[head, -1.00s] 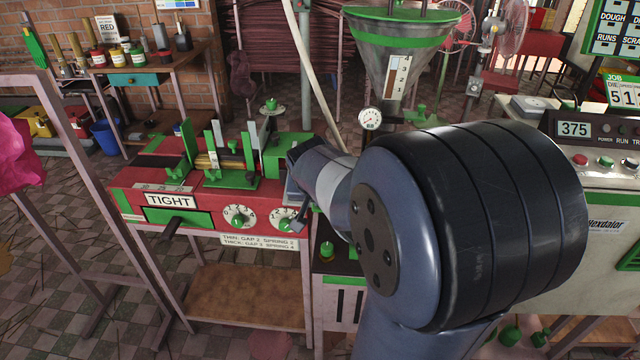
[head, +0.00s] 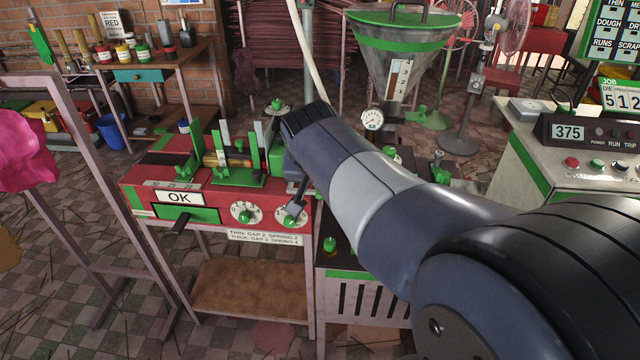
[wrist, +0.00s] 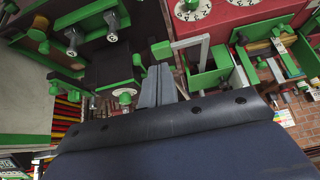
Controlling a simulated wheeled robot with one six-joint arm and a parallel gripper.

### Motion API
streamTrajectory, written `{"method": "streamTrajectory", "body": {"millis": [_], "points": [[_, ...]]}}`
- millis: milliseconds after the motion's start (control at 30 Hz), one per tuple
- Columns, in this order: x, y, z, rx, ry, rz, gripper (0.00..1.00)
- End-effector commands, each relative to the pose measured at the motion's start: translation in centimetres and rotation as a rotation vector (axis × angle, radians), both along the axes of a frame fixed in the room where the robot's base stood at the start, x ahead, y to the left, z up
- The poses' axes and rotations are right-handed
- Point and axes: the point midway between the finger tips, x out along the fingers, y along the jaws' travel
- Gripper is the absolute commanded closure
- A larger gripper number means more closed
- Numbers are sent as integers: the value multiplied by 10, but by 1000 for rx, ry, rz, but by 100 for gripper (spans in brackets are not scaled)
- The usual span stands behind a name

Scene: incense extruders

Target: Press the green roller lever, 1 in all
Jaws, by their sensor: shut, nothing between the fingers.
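A red machine (head: 150,185) on a pink-legged stand has green upright brackets (head: 196,140) on top, two white dials (head: 245,212) and a sign (head: 180,197) reading OK. I cannot tell for sure which green part is the roller lever. My arm reaches over the machine's right end, beside a green housing (head: 278,152). In the wrist view my gripper (wrist: 158,72) is shut and empty, with a green part (wrist: 162,50) close to its fingertips. I cannot tell whether they touch. My wrist hides part of the machine.
A steel hopper (head: 400,70) with a gauge (head: 372,120) stands behind my arm. A control desk (head: 545,165) reading 375 is at the right. A pink-framed stand (head: 55,190) is at the left. A shelf of pots (head: 140,65) stands at the back left.

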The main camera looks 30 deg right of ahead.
Motion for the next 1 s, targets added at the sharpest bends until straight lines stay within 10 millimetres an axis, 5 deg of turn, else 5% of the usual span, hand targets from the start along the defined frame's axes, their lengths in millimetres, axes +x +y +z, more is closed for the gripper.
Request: {"method": "streamTrajectory", "body": {"millis": [267, 1000], "points": [[-10, 7, 18, 0, -1, 1, 100], [-8, 6, 13, -1, 0, -1, 100]]}}
